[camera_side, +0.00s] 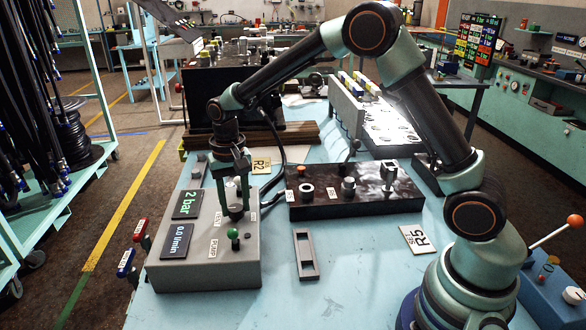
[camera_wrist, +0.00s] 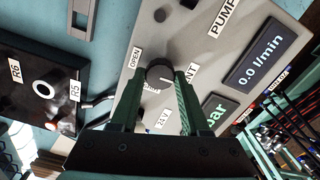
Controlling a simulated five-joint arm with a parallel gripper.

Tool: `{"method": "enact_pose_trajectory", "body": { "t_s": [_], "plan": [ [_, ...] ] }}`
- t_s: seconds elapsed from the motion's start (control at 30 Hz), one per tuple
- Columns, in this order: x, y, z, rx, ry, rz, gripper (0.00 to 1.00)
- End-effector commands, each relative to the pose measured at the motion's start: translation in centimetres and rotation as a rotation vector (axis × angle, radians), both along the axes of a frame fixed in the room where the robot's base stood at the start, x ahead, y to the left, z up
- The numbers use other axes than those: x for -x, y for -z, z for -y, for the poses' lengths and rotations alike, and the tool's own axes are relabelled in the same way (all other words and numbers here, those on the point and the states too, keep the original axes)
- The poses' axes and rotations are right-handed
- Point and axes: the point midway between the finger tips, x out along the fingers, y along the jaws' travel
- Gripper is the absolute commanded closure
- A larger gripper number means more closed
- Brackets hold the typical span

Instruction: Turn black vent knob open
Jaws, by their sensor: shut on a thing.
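The black vent knob (camera_wrist: 159,74) sits on the grey box (camera_wrist: 120,118), near the labels OPEN (camera_wrist: 135,58) and VENT. A white pointer line on its top points to the right in the wrist view, away from OPEN. My gripper (camera_wrist: 162,76) is shut on the knob, one finger on each side.
Two displays on the box read 2 bar (camera_side: 187,204) and 0.0 l/min (camera_side: 177,241). A green-topped pump control (camera_side: 233,234) stands just in front of my gripper. A black block with fittings (camera_side: 355,205) lies to the right. A slotted frame (camera_side: 306,255) lies on the blue table (camera_side: 350,285).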

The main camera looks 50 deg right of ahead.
Motion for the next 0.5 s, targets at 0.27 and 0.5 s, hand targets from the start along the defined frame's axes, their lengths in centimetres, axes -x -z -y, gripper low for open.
{"method": "enact_pose_trajectory", "body": {
  "t_s": [0.27,0.5],
  "plan": [
    [-0.01,-0.19,0.0,0.0,0.052,0.001,1.0],
    [-0.02,-0.19,0.0,0.0,0.057,0.001,1.0]
  ]
}}
